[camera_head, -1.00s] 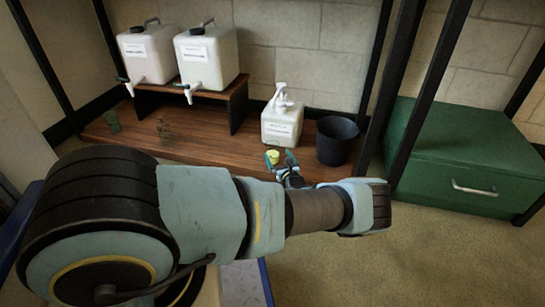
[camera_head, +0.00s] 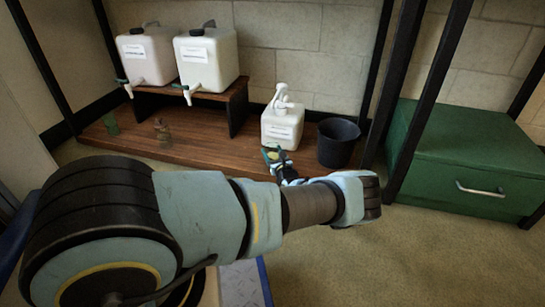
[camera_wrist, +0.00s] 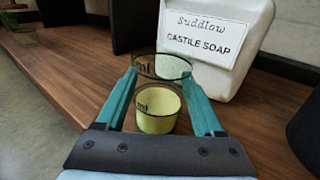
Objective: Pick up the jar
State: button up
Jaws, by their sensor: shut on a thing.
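The jar (camera_wrist: 157,112) is a small clear cup with a pale yellow lower part and dark "ml" print. In the wrist view it stands upright between the two green fingers of my gripper (camera_wrist: 160,80), which is shut on its sides. In the head view my gripper (camera_head: 274,158) is at the front edge of the wooden shelf, before the white pump bottle; the jar is mostly hidden there by the fingers. I cannot tell whether the jar's base touches the shelf.
The white pump bottle (camera_head: 282,127), labelled castile soap, stands close behind the jar. A black bucket (camera_head: 337,143) is to its right. Two white canisters stand on a riser (camera_head: 237,104).

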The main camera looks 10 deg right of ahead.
grip_shut()
dwell(0.5)
